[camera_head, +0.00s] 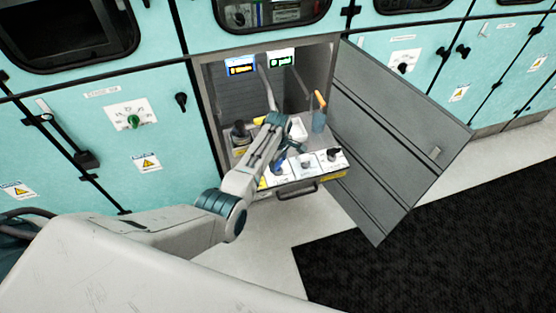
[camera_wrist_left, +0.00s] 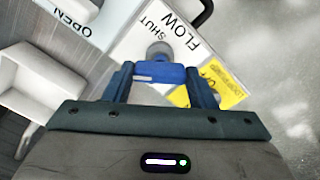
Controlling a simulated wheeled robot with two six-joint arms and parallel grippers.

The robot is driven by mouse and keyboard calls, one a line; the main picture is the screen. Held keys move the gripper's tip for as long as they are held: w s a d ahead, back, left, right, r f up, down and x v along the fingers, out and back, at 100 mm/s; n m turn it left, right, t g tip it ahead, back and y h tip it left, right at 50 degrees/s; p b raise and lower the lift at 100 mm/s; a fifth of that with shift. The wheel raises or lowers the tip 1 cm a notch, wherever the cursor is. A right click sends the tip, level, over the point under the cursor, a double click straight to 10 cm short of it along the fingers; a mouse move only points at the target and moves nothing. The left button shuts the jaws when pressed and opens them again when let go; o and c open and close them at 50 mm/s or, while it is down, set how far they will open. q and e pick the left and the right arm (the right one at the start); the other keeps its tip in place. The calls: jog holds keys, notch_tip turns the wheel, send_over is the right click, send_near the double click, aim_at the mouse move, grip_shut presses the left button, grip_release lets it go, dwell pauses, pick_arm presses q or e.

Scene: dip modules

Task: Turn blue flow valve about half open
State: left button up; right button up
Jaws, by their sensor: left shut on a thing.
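The blue flow valve (camera_wrist_left: 158,73) shows in the left wrist view as a blue handle on a round grey hub, beside a white plate marked FLOW and SHUT (camera_wrist_left: 138,50). Its handle lies across the picture between the two fingers of my left gripper (camera_wrist_left: 161,82), which is shut on it. In the head view my left gripper (camera_head: 275,157) is over the left part of the pull-out panel in the open cabinet, and it partly hides the valve. The handle's exact angle against the plate's marks is hard to read. My right gripper is not in view.
Other plates with a grey knob (camera_head: 306,164) and a dark knob (camera_head: 332,154) lie to the right. An orange-handled tool in a holder (camera_head: 319,114) stands behind. The grey cabinet door (camera_head: 400,135) hangs open on the right. Two lit displays (camera_head: 240,66) are above.

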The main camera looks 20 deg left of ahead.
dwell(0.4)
pick_arm(q)
jog(key=o, duration=1)
notch_tip(320, 180, up, 11)
jog(key=shift+f+b, duration=0.1)
jog(key=shift+b, duration=0.65)
